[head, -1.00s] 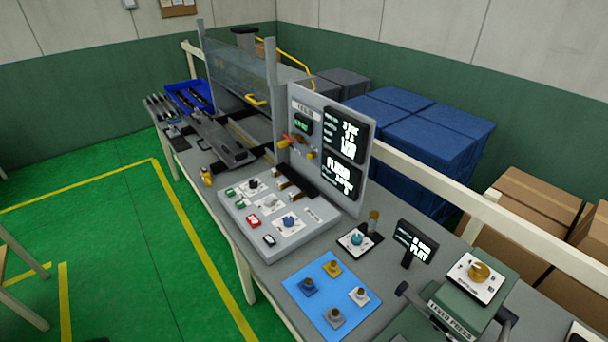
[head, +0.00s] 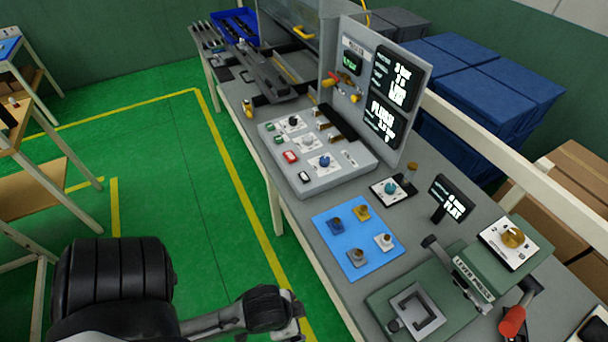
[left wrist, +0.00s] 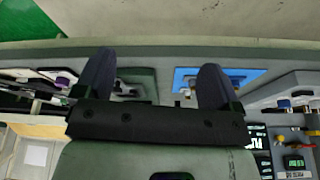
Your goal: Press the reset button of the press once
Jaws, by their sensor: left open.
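The grey control box (head: 318,158) sits on the bench. It carries two green buttons (head: 279,139), a red button (head: 290,156), a black button (head: 304,177) and several knobs. Their labels are too small to read, so I cannot tell which is the reset button. The press (head: 290,40), with a clear guard and yellow handle, stands behind the box. My left gripper (head: 291,318) is low at the bottom of the head view, beside the bench's front edge and well short of the box. In the left wrist view its fingers (left wrist: 153,80) are apart and empty. My right gripper is out of view.
A display panel (head: 418,95) stands behind the box. A blue mat (head: 336,256) with several knobbed pieces lies nearer. Green floor (head: 215,230) is open left of the bench.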

